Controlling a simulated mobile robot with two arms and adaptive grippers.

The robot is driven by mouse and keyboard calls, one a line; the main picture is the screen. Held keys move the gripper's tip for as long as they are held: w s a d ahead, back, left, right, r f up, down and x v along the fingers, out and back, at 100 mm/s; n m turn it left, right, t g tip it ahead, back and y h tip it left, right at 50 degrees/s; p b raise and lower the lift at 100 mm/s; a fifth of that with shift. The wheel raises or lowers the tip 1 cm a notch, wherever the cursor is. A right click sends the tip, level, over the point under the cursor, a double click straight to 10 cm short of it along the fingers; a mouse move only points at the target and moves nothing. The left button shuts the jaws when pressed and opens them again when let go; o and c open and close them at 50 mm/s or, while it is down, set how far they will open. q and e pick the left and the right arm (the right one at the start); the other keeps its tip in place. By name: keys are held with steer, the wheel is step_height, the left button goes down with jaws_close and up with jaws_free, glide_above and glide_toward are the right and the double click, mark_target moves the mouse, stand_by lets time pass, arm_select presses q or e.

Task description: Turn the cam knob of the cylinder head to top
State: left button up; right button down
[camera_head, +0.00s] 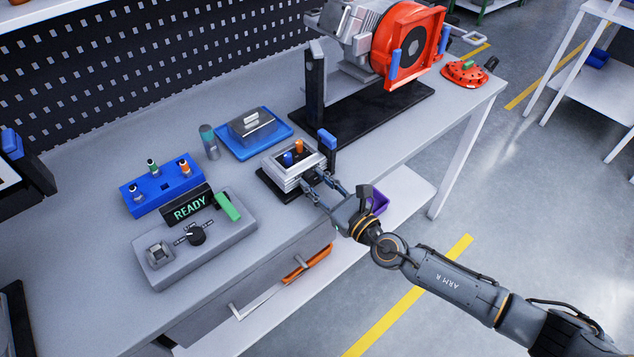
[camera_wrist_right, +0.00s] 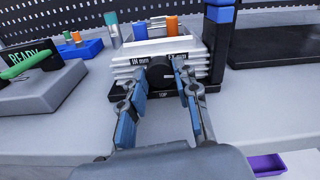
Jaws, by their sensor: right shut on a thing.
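The cylinder head (camera_head: 293,170) is a silver ribbed block on a black base on the workbench, with a blue and an orange peg on top. It also shows in the right wrist view (camera_wrist_right: 128,72), with white-lettered black labels on its front face. The round black cam knob (camera_wrist_right: 160,76) is on that face, with a small light mark on it. My right gripper (camera_head: 314,181) reaches the front of the block and is shut on the knob, one finger on each side, as the right wrist view (camera_wrist_right: 161,86) shows. My left gripper is not in view.
A grey control box (camera_head: 194,244) with a READY sign and a blue rack (camera_head: 150,197) stand to the left. A blue tray (camera_head: 268,151) holds a metal part behind the head. A blue-topped black post (camera_head: 327,148) stands close beside the head. A red-orange machine (camera_head: 408,45) stands at the back.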

steer(key=shift+f+m+b, duration=0.15)
steer(key=shift+m+b, duration=0.45)
steer(key=shift+m, duration=0.4)
steer(key=m, duration=0.3)
steer(key=shift+r+m, duration=0.2)
steer(key=shift+m, duration=0.1)
steer(key=c, duration=1)
jaws_free()
steer(key=shift+d, duration=0.1)
steer(key=v, duration=1.2)
